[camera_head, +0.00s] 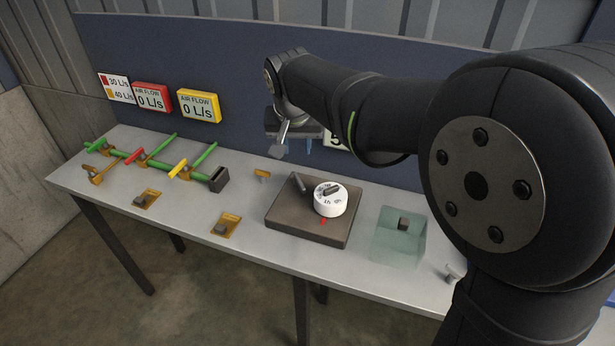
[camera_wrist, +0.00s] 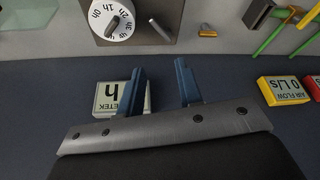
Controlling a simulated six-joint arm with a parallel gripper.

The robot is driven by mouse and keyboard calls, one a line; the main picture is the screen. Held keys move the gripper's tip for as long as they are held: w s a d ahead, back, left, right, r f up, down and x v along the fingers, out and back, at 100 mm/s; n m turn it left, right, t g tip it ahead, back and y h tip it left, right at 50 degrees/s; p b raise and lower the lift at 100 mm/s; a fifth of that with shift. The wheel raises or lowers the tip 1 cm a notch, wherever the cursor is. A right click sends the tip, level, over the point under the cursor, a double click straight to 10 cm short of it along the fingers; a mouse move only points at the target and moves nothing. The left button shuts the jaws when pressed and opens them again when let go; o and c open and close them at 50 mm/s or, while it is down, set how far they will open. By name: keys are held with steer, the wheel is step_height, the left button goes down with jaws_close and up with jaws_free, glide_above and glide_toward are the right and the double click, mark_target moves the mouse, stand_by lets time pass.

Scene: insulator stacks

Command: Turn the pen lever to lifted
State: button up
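A dark plate (camera_head: 285,222) lies on the table with a white numbered dial (camera_head: 329,206) on it. A short dark lever (camera_head: 298,182) stands beside the dial, and I take it to be the pen lever. In the wrist view the lever (camera_wrist: 160,30) lies slanted to the right of the dial (camera_wrist: 108,20). My gripper (camera_wrist: 160,70) is open and empty, with its two blue fingers apart and the lever beyond the gap between them. In the head view it hangs above the table's back edge, partly hidden by my arm.
A display box (camera_wrist: 108,98) sits behind my left finger. A clear box (camera_head: 385,250) holding a dark block stands right of the plate. Green pipes (camera_head: 158,163) with red and yellow handles run at the left. Small brass-mounted blocks (camera_head: 225,225) sit in front.

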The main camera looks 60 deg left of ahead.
steer(key=w+d+n+g, duration=0.1)
steer(key=w+d+n, duration=0.1)
steer(key=w+n, duration=0.15)
steer(key=y, duration=0.1)
glide_toward(301, 182)
steer(key=shift+n, duration=0.45)
steer(key=x, duration=0.8)
steer(key=shift+f, duration=0.1)
jaws_close()
